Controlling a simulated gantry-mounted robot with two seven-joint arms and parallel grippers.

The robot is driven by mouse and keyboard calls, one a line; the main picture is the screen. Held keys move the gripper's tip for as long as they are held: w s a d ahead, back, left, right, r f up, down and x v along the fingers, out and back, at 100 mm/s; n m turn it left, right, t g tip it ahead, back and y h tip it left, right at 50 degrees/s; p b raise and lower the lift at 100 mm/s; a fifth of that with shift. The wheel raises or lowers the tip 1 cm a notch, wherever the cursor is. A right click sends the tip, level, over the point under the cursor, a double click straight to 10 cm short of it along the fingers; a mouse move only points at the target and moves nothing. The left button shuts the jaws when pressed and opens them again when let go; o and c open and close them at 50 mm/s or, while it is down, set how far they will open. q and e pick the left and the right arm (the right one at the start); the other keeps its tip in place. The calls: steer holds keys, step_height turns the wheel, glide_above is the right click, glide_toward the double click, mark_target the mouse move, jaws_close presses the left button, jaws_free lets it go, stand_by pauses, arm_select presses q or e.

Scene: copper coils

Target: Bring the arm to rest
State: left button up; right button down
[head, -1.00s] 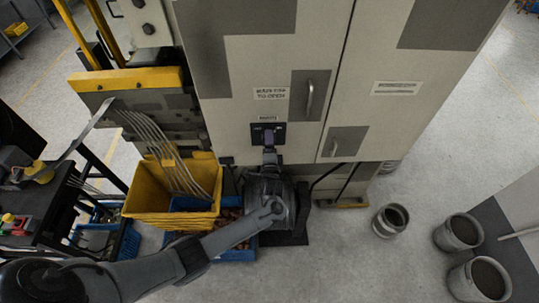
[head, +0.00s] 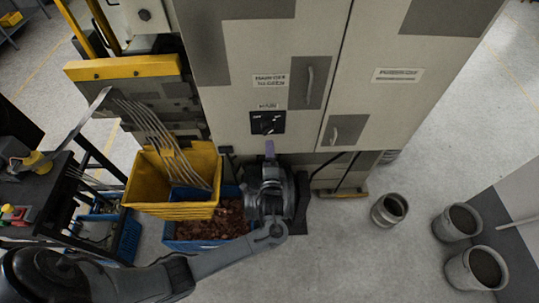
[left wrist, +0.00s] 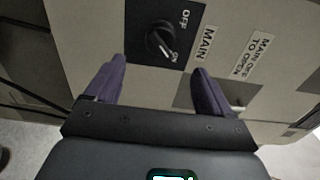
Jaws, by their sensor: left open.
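My left gripper (head: 270,148) is in front of the grey cabinet, just below and apart from the black main switch (head: 267,122). In the left wrist view its purple fingers (left wrist: 160,88) are spread wide with nothing between them. The switch's round knob (left wrist: 160,40) shows beyond the fingertips, between the words OFF and ON, and its pale mark appears to point towards ON. My left arm (head: 215,262) reaches in from the lower left, bent at the elbow. My right gripper is in no view.
The cabinet doors (head: 420,40) look shut. Yellow bins (head: 170,210) and a blue crate of copper pieces (head: 205,228) stand left of my gripper. A dark cart (head: 40,195) is at the far left. Several grey buckets (head: 455,222) stand at the right, with open floor between.

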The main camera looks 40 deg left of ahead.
arm_select(q)
steer(key=shift+f, duration=0.1)
steer(key=s+f+g+h, duration=0.35)
steer(key=s+f, duration=0.65)
steer(key=s, duration=0.5)
steer(key=s+d+r+n+g+h, duration=0.6)
steer(key=s+d+r, duration=0.5)
steer(key=s, duration=0.2)
steer(key=shift+s+r+n+h+p, duration=0.3)
steer(key=shift+n+h, duration=0.5)
steer(key=shift+h, duration=0.45)
steer(key=shift+d+g, duration=0.1)
steer(key=shift+g, duration=0.15)
